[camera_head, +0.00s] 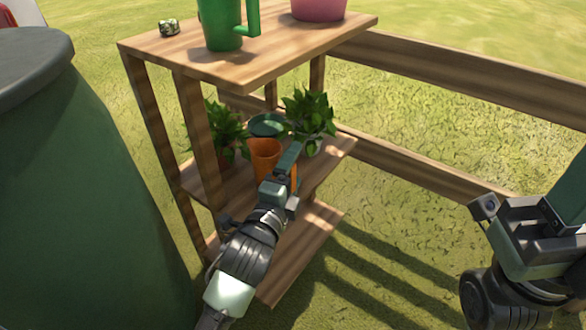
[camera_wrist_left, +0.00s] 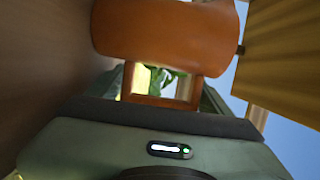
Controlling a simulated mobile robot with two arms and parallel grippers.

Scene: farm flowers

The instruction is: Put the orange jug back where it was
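The orange jug (camera_head: 265,157) is upright at the middle shelf (camera_head: 322,170) of the wooden stand, near its front. I cannot tell whether it rests on the shelf. My left gripper (camera_head: 287,162) reaches in from the front, at the jug's handle side. In the left wrist view, the jug's body (camera_wrist_left: 165,30) fills the top, with its square handle loop (camera_wrist_left: 160,101) toward my gripper. Dark green fingers show at both sides of the handle; whether they press on it is unclear. My right gripper (camera_head: 545,205) is at the right edge, away from the stand, its fingertips cut off.
Two leafy plants (camera_head: 310,117) (camera_head: 222,130) and a green pot (camera_head: 268,125) stand behind the jug. A green watering can (camera_head: 222,25) and a pink pot (camera_head: 318,8) are on the top shelf (camera_head: 275,55). A large green barrel (camera_head: 80,180) is at left. A wooden fence (camera_head: 470,75) runs right.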

